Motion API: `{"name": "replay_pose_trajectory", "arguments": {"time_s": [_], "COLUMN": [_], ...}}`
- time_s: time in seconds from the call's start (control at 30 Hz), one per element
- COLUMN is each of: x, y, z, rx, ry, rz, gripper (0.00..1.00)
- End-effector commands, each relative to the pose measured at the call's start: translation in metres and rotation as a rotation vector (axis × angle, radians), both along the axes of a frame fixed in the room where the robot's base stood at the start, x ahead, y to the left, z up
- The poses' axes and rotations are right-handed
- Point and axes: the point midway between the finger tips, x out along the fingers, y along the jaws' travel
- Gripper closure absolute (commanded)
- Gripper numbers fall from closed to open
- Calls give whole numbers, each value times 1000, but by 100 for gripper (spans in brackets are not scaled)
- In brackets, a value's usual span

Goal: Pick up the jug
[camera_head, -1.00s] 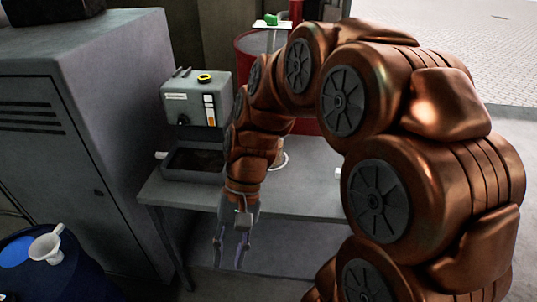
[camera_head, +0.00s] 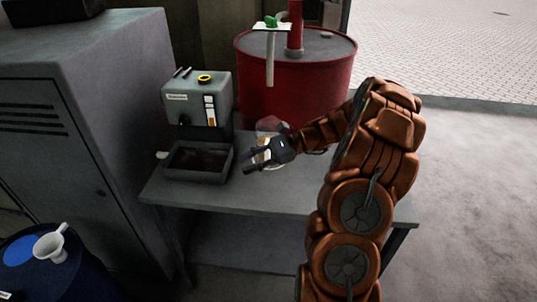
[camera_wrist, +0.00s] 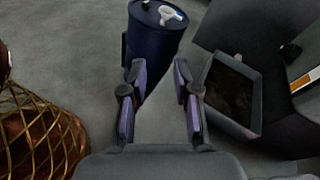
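My gripper (camera_head: 250,163) is above the grey bench, pointing left towards the tank's tray. In the wrist view my gripper (camera_wrist: 159,75) has its two fingers apart with nothing between them. No jug shows clearly. A pale, partly see-through object with a reddish upper part (camera_head: 270,124) stands on the bench behind my gripper, in front of the red drum. It may be the jug, but my gripper and wrist hide much of it. I cannot tell whether they touch it.
A grey tank (camera_head: 197,100) with a dark open tray (camera_head: 223,178) stands on the bench (camera_head: 265,199). A red drum (camera_head: 318,80) is behind. A grey cabinet (camera_head: 85,150) stands left. A blue drum (camera_head: 75,280) with a white funnel (camera_head: 48,249) is lower left; the bench front is clear.

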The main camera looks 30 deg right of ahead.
Motion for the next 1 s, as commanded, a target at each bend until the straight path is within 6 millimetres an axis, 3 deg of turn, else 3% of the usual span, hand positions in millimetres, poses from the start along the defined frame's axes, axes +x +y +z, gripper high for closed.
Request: {"name": "replay_pose_trajectory", "arguments": {"time_s": [0.03, 0.2, 0.3, 0.4, 0.67, 1.0], "x": [4, 13, 14, 16, 25, 44], "y": [-21, -87, -122, -145, -166, -145], "z": [-7, -26, -40, -55, -75, -77], "rx": [37, 153, 209, 261, 327, 330], "ry": [14, 47, 65, 93, 147, 149], "rz": [-54, -224, -312, -379, -457, -459], "gripper": [70, 70, 70, 70, 70, 70]}}
